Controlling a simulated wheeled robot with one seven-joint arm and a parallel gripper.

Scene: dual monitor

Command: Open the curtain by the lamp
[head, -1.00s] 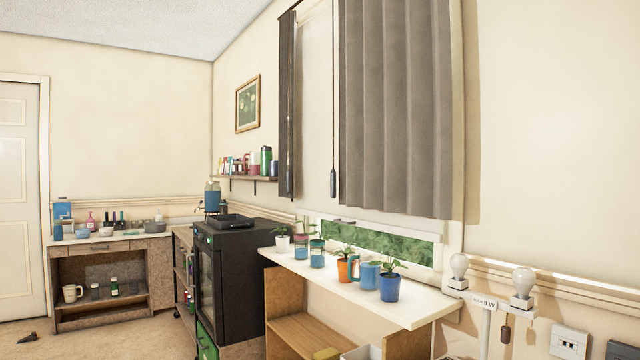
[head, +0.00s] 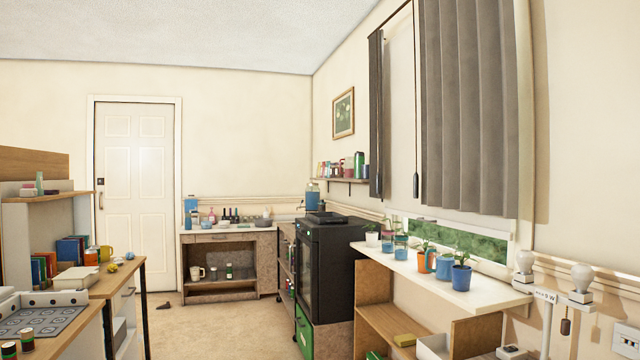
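A wide grey pleated curtain (head: 472,110) hangs over the right part of the window in the head view. A narrow grey curtain panel (head: 376,115) is bunched at the window's left side. A pale panel or blind shows between them, with a dark pull wand (head: 416,185) hanging in front. A lamp with two white bulbs (head: 582,278) stands at the lower right, to the right of the wide curtain and below it. My gripper is not in view.
A white-topped shelf (head: 490,293) with potted plants stands under the window. A black cabinet (head: 335,262) is beyond it. At left are a counter (head: 122,275) and a stove (head: 45,318). Open floor (head: 215,325) lies between, toward the white door (head: 135,190).

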